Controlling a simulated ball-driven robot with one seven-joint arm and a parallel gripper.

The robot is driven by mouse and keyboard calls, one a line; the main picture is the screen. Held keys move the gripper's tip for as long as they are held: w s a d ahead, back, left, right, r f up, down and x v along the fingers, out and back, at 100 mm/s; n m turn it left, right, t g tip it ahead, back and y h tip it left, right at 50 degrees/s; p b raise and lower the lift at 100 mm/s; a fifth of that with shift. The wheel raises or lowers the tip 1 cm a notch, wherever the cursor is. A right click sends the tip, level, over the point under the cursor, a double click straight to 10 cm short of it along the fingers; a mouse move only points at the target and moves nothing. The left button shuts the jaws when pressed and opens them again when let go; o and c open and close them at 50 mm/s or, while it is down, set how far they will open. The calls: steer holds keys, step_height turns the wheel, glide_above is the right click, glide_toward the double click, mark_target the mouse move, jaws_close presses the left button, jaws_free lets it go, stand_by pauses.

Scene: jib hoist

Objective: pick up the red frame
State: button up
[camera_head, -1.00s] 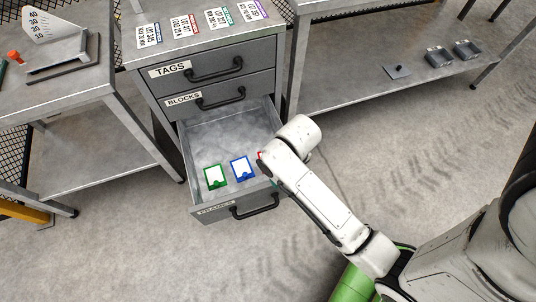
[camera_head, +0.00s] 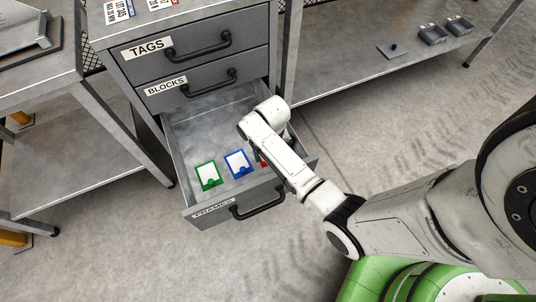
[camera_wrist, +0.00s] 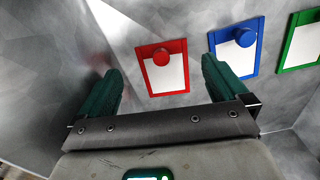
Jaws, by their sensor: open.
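The red frame (camera_wrist: 163,68) has a white panel and a round red knob, and lies flat on the bottom of the open drawer. In the head view only a sliver of the red frame (camera_head: 263,161) shows beside my arm. My gripper (camera_wrist: 160,85) is open and empty in the wrist view, with green fingers. The red frame appears between and beyond the fingertips, apart from them. In the head view my arm's end hides the fingers.
A blue frame (camera_wrist: 237,48) and a green frame (camera_wrist: 302,42) lie beside the red one. The drawer (camera_head: 205,207) labelled FRAMES is pulled out, with walls around them. Shut drawers labelled TAGS (camera_head: 180,47) and BLOCKS (camera_head: 190,86) are above. Metal benches stand on both sides.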

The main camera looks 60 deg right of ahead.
step_height(320, 180, down, 5)
steer(key=shift+w+f+b, duration=0.1)
steer(key=shift+b, duration=0.95)
steer(key=c, duration=0.9)
